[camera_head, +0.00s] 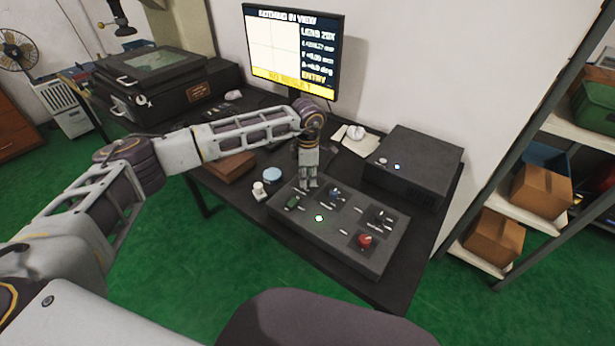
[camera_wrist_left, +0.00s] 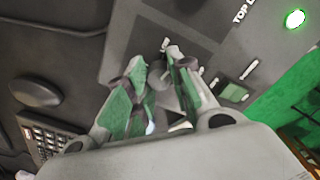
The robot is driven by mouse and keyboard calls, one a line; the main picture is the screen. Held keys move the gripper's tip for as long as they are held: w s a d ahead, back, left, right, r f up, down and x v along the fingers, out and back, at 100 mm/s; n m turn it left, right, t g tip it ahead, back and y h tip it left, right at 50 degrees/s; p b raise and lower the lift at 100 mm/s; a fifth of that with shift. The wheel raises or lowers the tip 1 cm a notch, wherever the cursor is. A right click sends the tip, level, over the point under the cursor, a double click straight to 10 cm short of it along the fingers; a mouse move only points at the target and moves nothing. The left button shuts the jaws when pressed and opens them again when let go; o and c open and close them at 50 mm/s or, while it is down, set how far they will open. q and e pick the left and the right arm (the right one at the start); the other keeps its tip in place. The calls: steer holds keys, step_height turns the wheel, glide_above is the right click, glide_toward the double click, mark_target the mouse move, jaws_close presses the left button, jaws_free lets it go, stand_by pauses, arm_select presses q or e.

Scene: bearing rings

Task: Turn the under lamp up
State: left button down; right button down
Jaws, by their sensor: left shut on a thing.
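A dark grey control panel (camera_head: 345,262) sits on the black table, with several small knobs and a lit green lamp (camera_head: 319,218). My left gripper (camera_head: 308,186) points down at the panel's far left corner. In the left wrist view its green-padded fingers (camera_wrist_left: 160,80) are closed around a small grey knob (camera_wrist_left: 157,84), mostly hidden between them. I cannot read a label for this knob. A partly cut-off "TOP L" label (camera_wrist_left: 242,12) is printed near the green lamp. My right gripper is not in view.
A green control (camera_head: 292,202), a blue one (camera_head: 335,193) and a red knob (camera_head: 365,240) are close by on the panel. A monitor (camera_head: 292,50) reading "NO RESULT" stands behind. A black box (camera_head: 412,160) is to the right; a blue-lidded jar (camera_head: 272,175) is to the left.

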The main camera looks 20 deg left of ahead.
mark_target(308, 179)
arm_select(q)
steer(key=c, duration=1.2)
jaws_free()
step_height(308, 179, up, 12)
steer(key=shift+s, duration=0.2)
